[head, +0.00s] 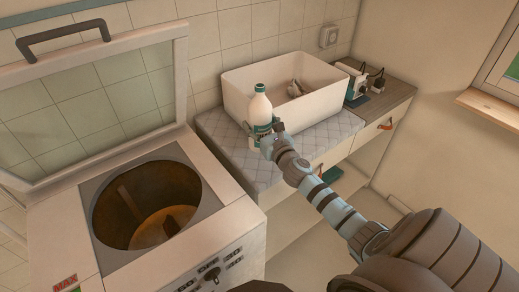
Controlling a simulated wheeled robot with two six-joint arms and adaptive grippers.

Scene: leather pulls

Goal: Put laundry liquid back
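The laundry liquid (260,107) is a white bottle with a green cap and a green-and-white label. It is upright in front of the white bin, at the quilted cover (235,158) on the cabinet top; I cannot tell whether its base touches the cover. My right gripper (262,129) comes in from the lower right and is at the bottle's lower half, with fingers on both sides, seemingly shut on it. The gripper hides part of the label. My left gripper is not in view.
A white open bin (240,98) with a small grey item inside stands behind the bottle. A top-loading washer (240,232) with its lid raised and drum open is at left. A drawer with a leather pull (385,126) is at right. Small devices (358,88) stand beside the bin.

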